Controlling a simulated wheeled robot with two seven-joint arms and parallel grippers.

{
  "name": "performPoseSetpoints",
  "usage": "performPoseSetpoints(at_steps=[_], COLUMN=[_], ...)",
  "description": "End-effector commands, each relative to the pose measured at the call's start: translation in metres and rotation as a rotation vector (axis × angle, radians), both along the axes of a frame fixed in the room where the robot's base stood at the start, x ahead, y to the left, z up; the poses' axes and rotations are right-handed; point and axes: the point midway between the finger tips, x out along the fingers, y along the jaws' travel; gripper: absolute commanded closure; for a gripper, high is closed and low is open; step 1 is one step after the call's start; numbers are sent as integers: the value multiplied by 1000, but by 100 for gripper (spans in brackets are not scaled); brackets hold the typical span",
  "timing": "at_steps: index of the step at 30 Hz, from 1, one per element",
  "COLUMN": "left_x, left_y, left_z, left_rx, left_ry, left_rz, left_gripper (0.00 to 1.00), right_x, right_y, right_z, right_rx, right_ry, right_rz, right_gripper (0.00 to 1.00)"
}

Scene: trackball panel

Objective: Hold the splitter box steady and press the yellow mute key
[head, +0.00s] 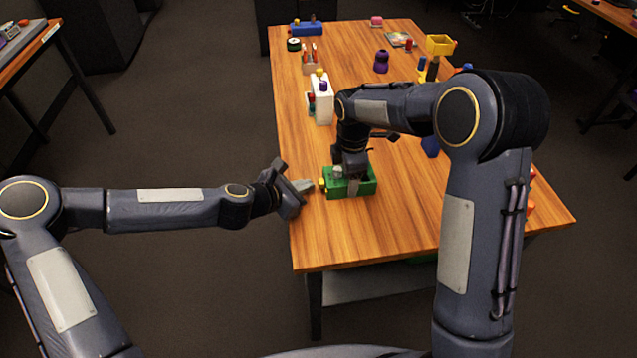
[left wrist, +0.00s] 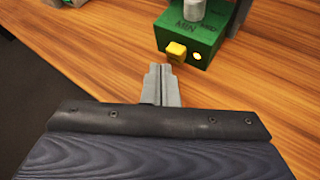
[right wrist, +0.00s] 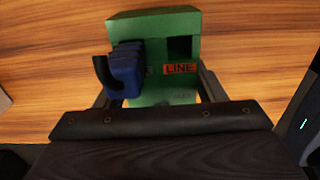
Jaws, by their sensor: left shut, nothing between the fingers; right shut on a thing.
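The green splitter box (head: 366,186) sits on the wooden table near its left edge. Its yellow mute key (head: 322,184) sticks out of the left side; in the left wrist view the key (left wrist: 176,52) is on the box's near face, beside a small round light. My right gripper (head: 350,180) is shut on the box from above, one finger on each side. In the right wrist view the box (right wrist: 182,22) shows a LINE label and a blue plug. My left gripper (head: 308,185) is shut and empty, its tips (left wrist: 162,70) just short of the key; contact is not clear.
A purple object (head: 381,62), a yellow bin (head: 440,45) and a blue box (head: 306,28) are farther back. The table front (head: 350,240) is clear.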

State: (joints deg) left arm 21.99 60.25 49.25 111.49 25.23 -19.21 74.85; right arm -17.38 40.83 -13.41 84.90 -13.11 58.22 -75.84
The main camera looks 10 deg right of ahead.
Motion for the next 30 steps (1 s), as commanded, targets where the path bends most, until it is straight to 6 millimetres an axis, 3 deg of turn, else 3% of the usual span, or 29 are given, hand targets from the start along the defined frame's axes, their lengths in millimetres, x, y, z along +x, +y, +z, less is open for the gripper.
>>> performPoseSetpoints(at_steps=[14,30], left_x=[0,0], left_y=[9,55], left_z=[0,0], left_rx=[1,1], left_ry=[0,-1], left_rz=[2,2], left_gripper=[100,100], right_x=[0,0], right_y=[-1,-1], right_z=[0,0], right_rx=[-1,-1], right_ry=[-1,-1], right_rz=[-1,-1], right_gripper=[62,62])
